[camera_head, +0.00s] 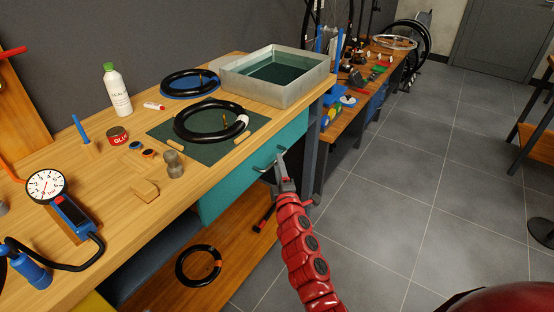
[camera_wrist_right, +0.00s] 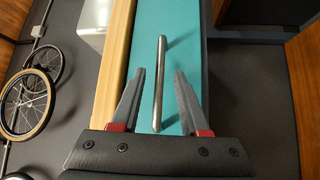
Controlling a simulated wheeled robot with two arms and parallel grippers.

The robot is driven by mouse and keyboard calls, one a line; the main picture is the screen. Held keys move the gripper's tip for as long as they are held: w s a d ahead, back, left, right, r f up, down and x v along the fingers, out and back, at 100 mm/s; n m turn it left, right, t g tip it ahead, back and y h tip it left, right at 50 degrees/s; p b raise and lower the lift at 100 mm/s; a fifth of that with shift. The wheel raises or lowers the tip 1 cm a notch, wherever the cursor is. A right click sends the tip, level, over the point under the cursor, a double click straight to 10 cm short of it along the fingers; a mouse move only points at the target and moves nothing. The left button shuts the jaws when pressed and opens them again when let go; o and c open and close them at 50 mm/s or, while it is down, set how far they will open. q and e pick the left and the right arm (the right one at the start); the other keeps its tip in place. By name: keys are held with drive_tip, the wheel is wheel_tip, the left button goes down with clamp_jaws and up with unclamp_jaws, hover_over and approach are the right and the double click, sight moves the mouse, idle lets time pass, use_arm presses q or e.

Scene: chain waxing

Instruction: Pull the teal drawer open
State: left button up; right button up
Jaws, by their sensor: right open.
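The teal drawer (camera_head: 228,187) sits under the wooden workbench top, and its front looks flush with the bench. Its metal bar handle (camera_head: 268,160) is on the drawer front. My right gripper (camera_head: 280,163) is at the handle in the head view. In the right wrist view the right gripper (camera_wrist_right: 158,95) is open, and the handle (camera_wrist_right: 159,85) runs between its two fingers, apart from both. The teal drawer front (camera_wrist_right: 188,45) fills the middle of that view. My left gripper is not in view.
A lower shelf (camera_head: 190,255) holds another ring.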

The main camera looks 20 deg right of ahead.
drive_tip(key=shift+w+d+r, duration=0.1)
drive_tip(key=shift+w, duration=0.65)
drive_tip(key=shift+w+d+r, duration=0.1)
drive_tip(key=shift+w, duration=0.65)
clamp_jaws()
idle(0.4)
